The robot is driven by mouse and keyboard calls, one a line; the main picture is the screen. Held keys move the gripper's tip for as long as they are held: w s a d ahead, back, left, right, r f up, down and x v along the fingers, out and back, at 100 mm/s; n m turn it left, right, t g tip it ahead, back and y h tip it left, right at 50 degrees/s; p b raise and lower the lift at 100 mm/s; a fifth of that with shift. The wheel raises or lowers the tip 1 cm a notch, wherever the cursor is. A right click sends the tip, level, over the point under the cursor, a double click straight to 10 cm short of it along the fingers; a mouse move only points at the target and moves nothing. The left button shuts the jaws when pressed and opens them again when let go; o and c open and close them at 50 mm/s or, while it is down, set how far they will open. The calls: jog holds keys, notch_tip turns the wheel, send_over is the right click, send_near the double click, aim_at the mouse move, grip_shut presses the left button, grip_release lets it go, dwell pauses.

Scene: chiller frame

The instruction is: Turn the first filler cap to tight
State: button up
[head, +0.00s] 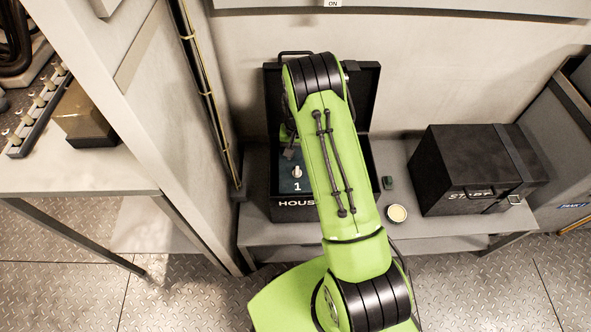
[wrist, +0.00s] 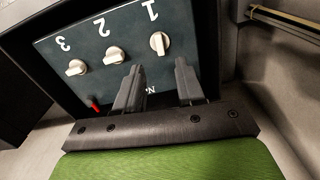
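In the wrist view, a dark panel carries three pale knob-like caps, with the numbers upside down. Cap 1 (wrist: 160,43) is at the right, its grip ridge roughly upright in the picture. Cap 2 (wrist: 114,56) and cap 3 (wrist: 76,67) have ridges lying more sideways. My gripper (wrist: 159,68) is open, its two dark fingers apart with nothing between them. The tips are just below cap 1, apart from it as far as I can tell. In the head view, cap 1 (head: 297,172) shows in the open black box; my arm hides the other caps and most of my gripper.
The box (head: 292,208), marked "HOUS…", stands on a grey bench (head: 440,232) with its lid up. A closed black case (head: 470,170), a round pale-topped item (head: 397,213) and a small dark item (head: 388,183) are to its right. A pale post (head: 150,130) stands left.

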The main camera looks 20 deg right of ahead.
aim_at(297, 170)
notch_tip(297, 170, down, 8)
jog(key=shift+f+b, duration=0.1)
jog(key=shift+b, duration=0.8)
grip_shut()
